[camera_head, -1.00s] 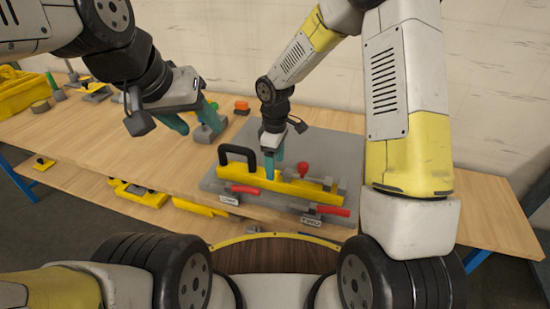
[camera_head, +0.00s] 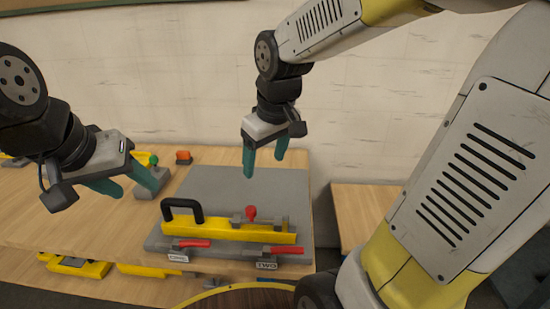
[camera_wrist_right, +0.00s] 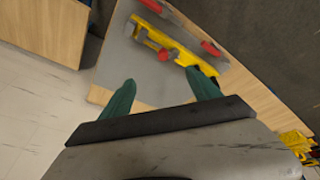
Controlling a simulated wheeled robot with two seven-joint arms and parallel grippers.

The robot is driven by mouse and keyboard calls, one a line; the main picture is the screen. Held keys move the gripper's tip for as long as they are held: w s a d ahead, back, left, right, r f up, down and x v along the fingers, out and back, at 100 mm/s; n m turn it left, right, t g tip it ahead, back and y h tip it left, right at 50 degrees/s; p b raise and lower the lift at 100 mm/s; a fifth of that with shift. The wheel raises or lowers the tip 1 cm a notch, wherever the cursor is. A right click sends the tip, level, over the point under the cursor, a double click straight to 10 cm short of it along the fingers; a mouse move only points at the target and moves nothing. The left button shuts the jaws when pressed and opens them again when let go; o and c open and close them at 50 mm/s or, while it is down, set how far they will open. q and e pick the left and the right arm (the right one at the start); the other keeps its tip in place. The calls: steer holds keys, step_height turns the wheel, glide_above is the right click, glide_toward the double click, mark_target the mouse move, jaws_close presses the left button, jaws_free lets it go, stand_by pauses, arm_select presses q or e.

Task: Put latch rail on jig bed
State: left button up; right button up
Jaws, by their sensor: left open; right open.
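The yellow latch rail (camera_head: 230,229) lies on the grey jig bed (camera_head: 285,192), along its front part. It has a black loop handle at its left end and a red knob near its right end. In the right wrist view the rail (camera_wrist_right: 175,52) lies beyond the fingertips, on the grey bed (camera_wrist_right: 119,62). My right gripper (camera_head: 265,162) is open and empty, raised above the back of the bed, apart from the rail. Its fingers also show in the right wrist view (camera_wrist_right: 162,88). My left gripper (camera_head: 128,188) is open, to the left of the bed, near a grey block.
Two red-handled clamps (camera_head: 192,243) (camera_head: 285,249) sit at the bed's front edge, by labels, one reading TWO. A grey block with a green top (camera_head: 150,180) and an orange piece (camera_head: 183,157) stand left of the bed. Yellow parts (camera_head: 78,266) lie on a lower shelf.

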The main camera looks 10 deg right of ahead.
steer(key=s+d+r+m+t, duration=0.1)
steer(key=s+m, duration=0.1)
steer(key=s, duration=0.2)
steer(key=s+d+r+m+t+y, duration=0.1)
steer(key=s+d+r+m, duration=0.1)
steer(key=s, duration=0.3)
steer(key=shift+r+m+t, duration=0.3)
steer(key=shift+m, duration=0.2)
steer(key=shift+c, duration=0.2)
